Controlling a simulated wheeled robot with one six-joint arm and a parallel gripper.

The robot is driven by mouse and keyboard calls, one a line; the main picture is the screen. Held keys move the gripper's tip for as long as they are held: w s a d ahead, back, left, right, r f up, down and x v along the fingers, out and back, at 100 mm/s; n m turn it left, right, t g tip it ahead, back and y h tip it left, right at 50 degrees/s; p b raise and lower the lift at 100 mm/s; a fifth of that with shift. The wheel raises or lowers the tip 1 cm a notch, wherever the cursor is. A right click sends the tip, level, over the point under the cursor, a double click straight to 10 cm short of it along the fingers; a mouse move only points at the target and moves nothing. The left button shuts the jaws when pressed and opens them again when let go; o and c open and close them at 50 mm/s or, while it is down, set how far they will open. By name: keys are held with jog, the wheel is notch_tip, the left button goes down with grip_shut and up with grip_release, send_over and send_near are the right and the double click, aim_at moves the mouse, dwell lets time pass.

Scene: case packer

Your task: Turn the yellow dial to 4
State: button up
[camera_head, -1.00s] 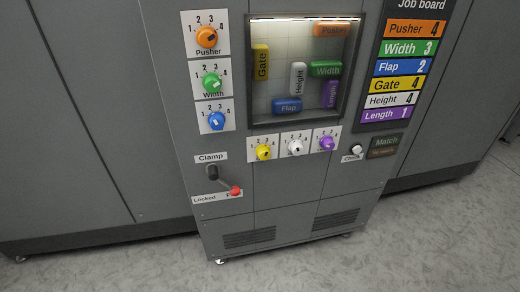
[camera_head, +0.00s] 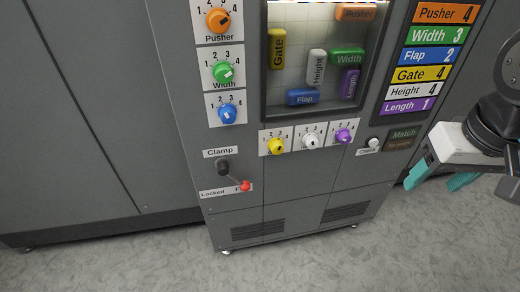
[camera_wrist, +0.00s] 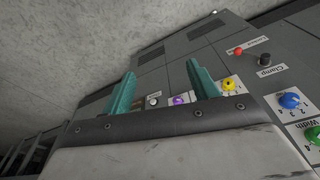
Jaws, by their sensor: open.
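The yellow dial (camera_head: 276,146) is the left one in the row of three dials under the window, on a white plate numbered 1 to 4. Its dark pointer mark is too small to read surely. It also shows in the wrist view (camera_wrist: 228,84), just right of the right finger. My gripper (camera_head: 440,178) is at the right edge of the head view, well right of the dial and apart from the cabinet front. Its teal fingers are open and empty; they also show in the wrist view (camera_wrist: 162,92). The job board's yellow Gate row (camera_head: 423,74) reads 4.
White (camera_head: 310,142) and purple (camera_head: 343,136) dials sit right of the yellow one, then the Check button (camera_head: 373,143). Orange (camera_head: 218,20), green (camera_head: 222,72) and blue (camera_head: 227,114) dials line the left. The red-tipped clamp lever (camera_head: 245,186) sticks out below. The floor in front is clear.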

jog(key=w+a+f+t+y, duration=0.15)
jog(key=w+a+f, duration=0.25)
jog(key=w, duration=0.5)
jog(key=w+a+f+t, duration=0.3)
jog(key=w+a, duration=0.1)
jog(key=w, duration=0.4)
jog(key=n+t+y, duration=0.1)
jog(key=t, duration=0.5)
send_near(278, 151)
jog(key=w+d, duration=0.4)
jog(key=w, duration=0.1)
jog(key=s+a+f+n+t+y, duration=0.2)
jog(key=s+a+f+t, duration=0.2)
jog(key=f+t, duration=0.1)
jog(key=x, duration=0.8)
jog(key=shift+d+r, duration=0.1)
jog(key=shift+r, duration=0.05)
jog(key=shift+c, duration=0.3)
jog(key=c, duration=0.9)
